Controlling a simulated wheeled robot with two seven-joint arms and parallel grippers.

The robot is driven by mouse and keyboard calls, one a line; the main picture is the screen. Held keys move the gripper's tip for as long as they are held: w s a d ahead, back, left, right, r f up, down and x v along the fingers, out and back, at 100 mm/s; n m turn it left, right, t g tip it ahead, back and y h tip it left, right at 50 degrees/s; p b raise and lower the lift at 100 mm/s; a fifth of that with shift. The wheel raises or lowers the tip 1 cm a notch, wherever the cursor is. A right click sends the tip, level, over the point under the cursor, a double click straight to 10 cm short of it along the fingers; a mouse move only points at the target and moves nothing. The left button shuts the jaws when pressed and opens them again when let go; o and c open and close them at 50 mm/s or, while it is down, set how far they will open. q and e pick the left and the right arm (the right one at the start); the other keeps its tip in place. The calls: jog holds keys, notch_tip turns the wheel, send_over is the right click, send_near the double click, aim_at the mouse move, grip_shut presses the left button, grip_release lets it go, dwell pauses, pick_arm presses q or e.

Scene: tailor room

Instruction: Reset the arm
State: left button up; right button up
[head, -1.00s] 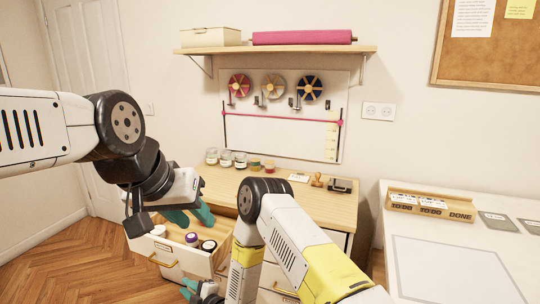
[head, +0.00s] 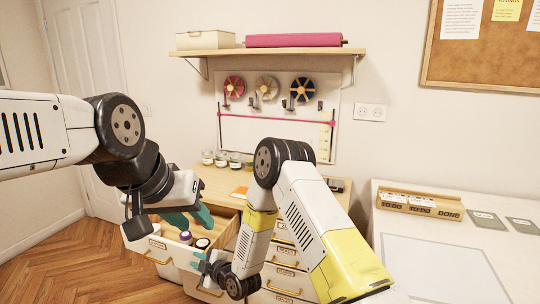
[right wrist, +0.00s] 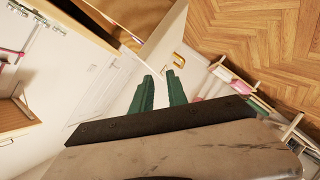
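My left gripper (head: 190,217) is in the head view at the left, with teal fingers spread apart above the open drawer (head: 141,244). It looks empty. My right gripper (head: 204,262) is lower, in front of the drawer cabinet, partly hidden by its own wrist. In the right wrist view its two teal fingers (right wrist: 159,92) stand apart with nothing between them. My right arm is bent, its elbow raised in front of the wooden desk.
Jars with dark and purple lids (head: 186,237) stand in the open drawer. More jars (head: 222,159) line the desk back. A white table (head: 440,255) with a wooden card tray (head: 420,204) stands at right. A wall shelf (head: 270,51) hangs above.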

jog(key=w+d+r+m+h, duration=0.2)
jog(key=d+r+m, duration=0.1)
jog(key=d+r, duration=0.5)
jog(key=w+d+r+m+h, duration=0.2)
jog(key=w+d+r+m, duration=0.1)
jog(key=d+r, duration=0.55)
jog(key=s+d+r+m+h, duration=0.3)
jog(key=s+d+r+m, duration=0.3)
jog(key=d+r, duration=0.5)
jog(key=s+d+r+m+g, duration=0.1)
jog(key=s+d+r+m, duration=0.1)
jog(key=s, duration=0.6)
jog(key=s+d+r+m+g+h, duration=0.1)
jog(key=s+d+r+m, duration=0.1)
jog(key=s+d, duration=0.3)
jog(key=s+d+r+m+g, duration=0.1)
jog(key=s+d+r+m, duration=0.1)
jog(key=s, duration=0.9)
jog(key=shift+d+r+m, duration=0.4)
jog(key=shift+d+m, duration=0.3)
jog(key=shift+d, duration=0.15)
jog(key=shift+s, duration=0.1)
